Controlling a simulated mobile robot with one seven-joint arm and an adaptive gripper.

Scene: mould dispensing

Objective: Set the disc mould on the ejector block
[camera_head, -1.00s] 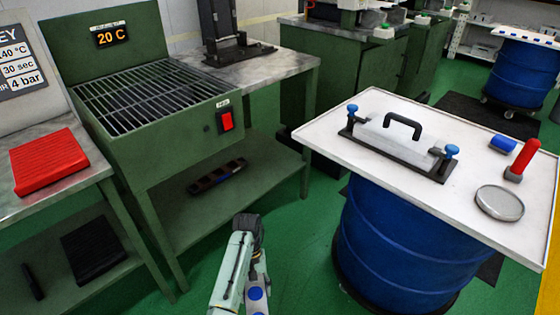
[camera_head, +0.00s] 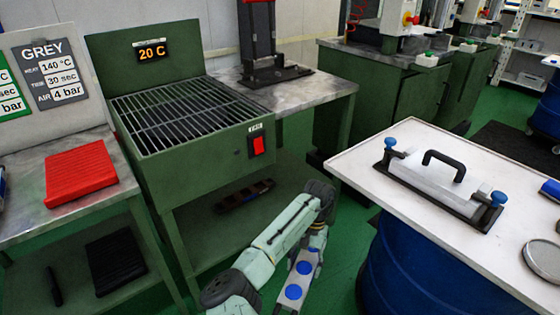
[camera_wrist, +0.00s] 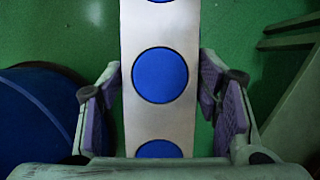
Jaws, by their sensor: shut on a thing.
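The disc mould is a silver bar with a row of round blue discs; it shows in the wrist view (camera_wrist: 188,112) and at the bottom of the head view (camera_head: 301,275), beside my arm. My gripper (camera_wrist: 160,100) is shut on the bar's long sides, one purple-padded finger on each side. A long fixture (camera_head: 440,185) lies on the white-topped table, with a black base, silver bar, black arched handle and two blue knobs. It may be the ejector block, but I cannot tell for sure. The mould is apart from it, to its lower left.
The white tabletop (camera_head: 400,225) also holds a round dish (camera_head: 543,258) and a blue piece (camera_head: 551,190). A green grill unit (camera_head: 190,125) reading 20 C stands at left, a black stand (camera_head: 262,50) behind it, and a red slab (camera_head: 80,174) on the left bench. Green floor separates bench and table.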

